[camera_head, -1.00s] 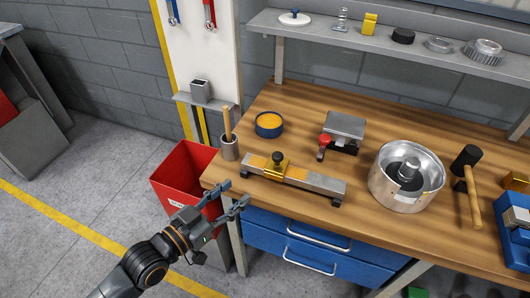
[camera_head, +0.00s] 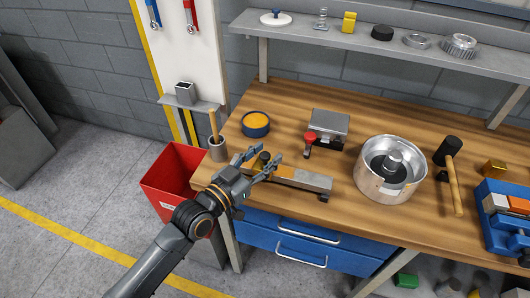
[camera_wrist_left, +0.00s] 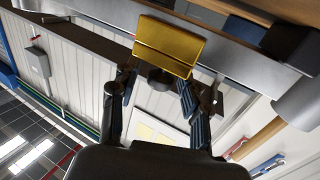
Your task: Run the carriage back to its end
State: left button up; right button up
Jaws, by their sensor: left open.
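The rail (camera_head: 308,179) lies along the front left of the wooden bench. Its gold carriage with a black knob (camera_head: 264,157) is near the rail's left part, mostly hidden by my left gripper in the head view. In the left wrist view the gold carriage (camera_wrist_left: 168,45) is just beyond the fingertips, and its dark knob (camera_wrist_left: 160,78) shows between the fingers. My left gripper (camera_head: 264,162) is open, with its fingers on either side of the knob. Contact cannot be told. My right gripper is not in view.
A grey cup with a wooden handle (camera_head: 217,150) and an orange-filled tin (camera_head: 256,124) stand behind the rail. A red-knobbed device (camera_head: 328,124), a metal pot (camera_head: 368,180) and a mallet (camera_head: 455,185) are to the right. A red bin (camera_head: 168,180) stands at the bench's left.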

aim_at(314, 179)
pick_arm(q)
jog(key=shift+w+d, duration=0.2)
grip_shut()
jog(key=shift+d, duration=0.1)
jog(key=d, duration=0.1)
jog(key=s+d+p, duration=0.1)
jog(key=d, duration=0.1)
jog(key=d+p, duration=0.1)
jog(key=shift+s+d+r, duration=0.15)
jog(key=shift+s+d, duration=0.15)
jog(key=shift+d, duration=0.1)
jog(key=d, duration=0.2)
jog(key=s+d+p, duration=0.1)
jog(key=d, duration=0.1)
jog(key=s+d, duration=0.1)
jog(key=d, duration=0.2)
jog(key=shift+s+f+p, duration=0.1)
jog(key=shift+f+p, duration=0.2)
jog(key=shift+p, duration=0.05)
jog(key=shift+f, duration=0.1)
